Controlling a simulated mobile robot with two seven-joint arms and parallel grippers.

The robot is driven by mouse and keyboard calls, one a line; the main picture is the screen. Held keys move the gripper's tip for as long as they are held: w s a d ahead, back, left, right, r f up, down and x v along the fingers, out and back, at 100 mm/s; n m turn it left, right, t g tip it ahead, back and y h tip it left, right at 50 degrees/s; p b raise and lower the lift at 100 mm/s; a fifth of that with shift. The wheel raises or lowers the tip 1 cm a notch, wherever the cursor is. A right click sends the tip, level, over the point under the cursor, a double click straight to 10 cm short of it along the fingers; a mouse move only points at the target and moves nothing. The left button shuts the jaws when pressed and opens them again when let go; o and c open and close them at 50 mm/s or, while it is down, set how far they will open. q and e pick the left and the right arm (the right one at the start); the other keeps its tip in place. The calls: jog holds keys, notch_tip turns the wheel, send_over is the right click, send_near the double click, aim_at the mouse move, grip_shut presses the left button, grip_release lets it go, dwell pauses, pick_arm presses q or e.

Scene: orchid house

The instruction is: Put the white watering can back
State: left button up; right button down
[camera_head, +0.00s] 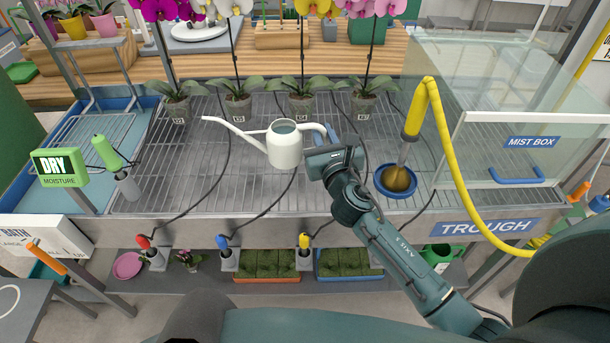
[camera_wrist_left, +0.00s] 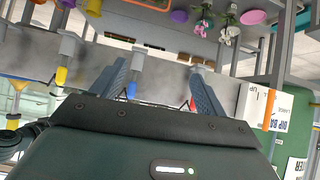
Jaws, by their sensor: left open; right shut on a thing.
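The white watering can (camera_head: 284,152) is over the middle of the wire-rack trough in the head view, upright, its long spout pointing left. My right gripper (camera_head: 328,150) is shut on its handle, on the can's right side, and hides part of that handle. I cannot tell whether the can's base touches the rack. My left gripper (camera_wrist_left: 163,88) shows only in the left wrist view, its two fingers spread wide with nothing between them. The trough's front with hanging coloured-tip probes is seen beyond the fingers.
Several potted orchids (camera_head: 302,104) stand along the rack's back. A blue bowl (camera_head: 383,187), yellow hose (camera_head: 440,130) and glass mist box (camera_head: 535,145) are at right. Bare rack (camera_head: 180,165) lies left of the can.

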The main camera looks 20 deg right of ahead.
notch_tip(320, 180, down, 5)
jog(key=shift+a+r+b, duration=0.1)
jog(key=shift+b, duration=0.9)
notch_tip(320, 180, down, 3)
jog(key=shift+f+b, duration=0.1)
jog(key=shift+b, duration=0.95)
jog(key=shift+f, duration=0.3)
jog(key=shift+f+b, duration=0.2)
jog(key=shift+b, duration=0.2)
pick_arm(q)
jog(key=shift+w+d+f+t+h, duration=0.3)
jog(key=shift+w+d+f+t, duration=0.15)
jog(key=shift+d, duration=0.2)
pick_arm(e)
jog(key=c, duration=1.4)
grip_release()
